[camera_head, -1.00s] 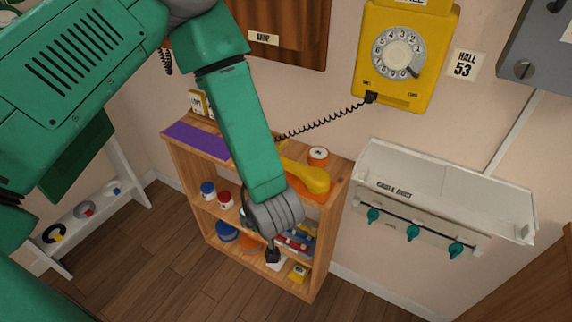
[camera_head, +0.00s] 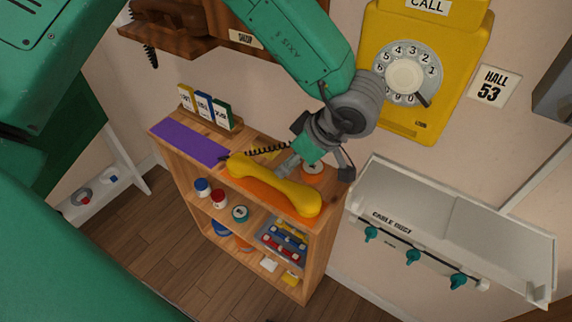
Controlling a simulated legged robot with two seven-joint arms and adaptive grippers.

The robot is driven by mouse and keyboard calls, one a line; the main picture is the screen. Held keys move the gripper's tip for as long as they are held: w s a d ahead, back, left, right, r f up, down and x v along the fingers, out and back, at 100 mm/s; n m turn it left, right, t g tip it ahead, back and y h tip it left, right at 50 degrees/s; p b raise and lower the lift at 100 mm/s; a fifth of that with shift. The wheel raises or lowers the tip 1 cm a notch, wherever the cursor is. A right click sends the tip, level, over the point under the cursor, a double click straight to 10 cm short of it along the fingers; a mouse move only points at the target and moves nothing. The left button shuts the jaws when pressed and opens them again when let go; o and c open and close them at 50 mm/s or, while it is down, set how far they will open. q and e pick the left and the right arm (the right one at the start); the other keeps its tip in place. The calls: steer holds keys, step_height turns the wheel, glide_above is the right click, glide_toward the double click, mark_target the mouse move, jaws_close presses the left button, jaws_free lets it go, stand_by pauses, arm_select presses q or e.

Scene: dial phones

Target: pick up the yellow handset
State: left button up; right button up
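The yellow handset (camera_head: 272,189) lies on an orange pad (camera_head: 256,190) on top of the wooden shelf unit (camera_head: 327,215). Its dark coiled cord (camera_head: 268,150) runs from its left end toward the wall phone and passes out of sight behind my arm. The yellow wall phone (camera_head: 445,55) with its white dial hangs at the upper right. My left gripper (camera_head: 318,167) is above and behind the handset's right half, near the shelf's back edge. Its fingers look spread, with nothing held between them. My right gripper is not in view.
A purple mat (camera_head: 189,142) and small upright cards (camera_head: 204,106) are on the shelf's left part. A pale wall tray with teal hooks (camera_head: 413,257) is at the right.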

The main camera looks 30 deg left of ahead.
mark_target(272, 175)
arm_select(q)
steer(key=shift+w+a+f, duration=0.35)
steer(key=shift+a+f, duration=0.3)
steer(key=shift+a, duration=0.1)
steer(key=b+x, duration=0.1)
steer(key=x, duration=0.5)
steer(key=shift+s+d, duration=0.1)
steer(key=shift+s, duration=0.05)
steer(key=shift+f, duration=0.35)
steer(key=shift+f+b, duration=0.15)
steer(key=shift+b, duration=0.15)
steer(key=x, duration=0.2)
steer(key=b+x, duration=0.1)
steer(key=x, duration=0.2)
steer(key=shift+a+f, duration=0.15)
steer(key=shift+a, duration=0.3)
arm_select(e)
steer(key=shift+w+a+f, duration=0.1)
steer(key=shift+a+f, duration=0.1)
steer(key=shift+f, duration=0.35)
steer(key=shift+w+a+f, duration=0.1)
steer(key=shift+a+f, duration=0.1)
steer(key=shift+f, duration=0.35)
arm_select(q)
steer(key=shift+d, duration=0.25)
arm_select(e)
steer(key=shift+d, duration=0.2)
